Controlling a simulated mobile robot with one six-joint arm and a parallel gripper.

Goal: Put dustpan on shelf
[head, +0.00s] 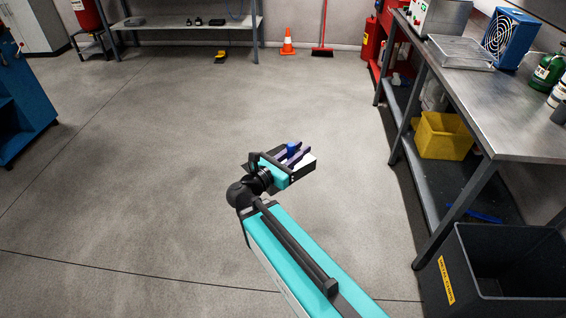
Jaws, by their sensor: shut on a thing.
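My gripper (299,155) is in the middle of the head view, above open floor, with its dark fingers pointing up and right. It is shut on a small blue thing (292,149). Only a little of that thing shows between the fingers, and I cannot tell if it is part of the dustpan. No full dustpan shape is clear. The steel workbench at the right has a lower shelf (432,188), which holds a yellow bin (443,135) and a flat blue thing (474,212). My gripper is left of this shelf and apart from it.
A black crate (503,270) stands at the bottom right, beside the bench. A red broom (323,50), an orange cone (287,42) and a small yellow-and-black thing (221,56) are at the back near a metal table (185,24). The floor around my arm is clear.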

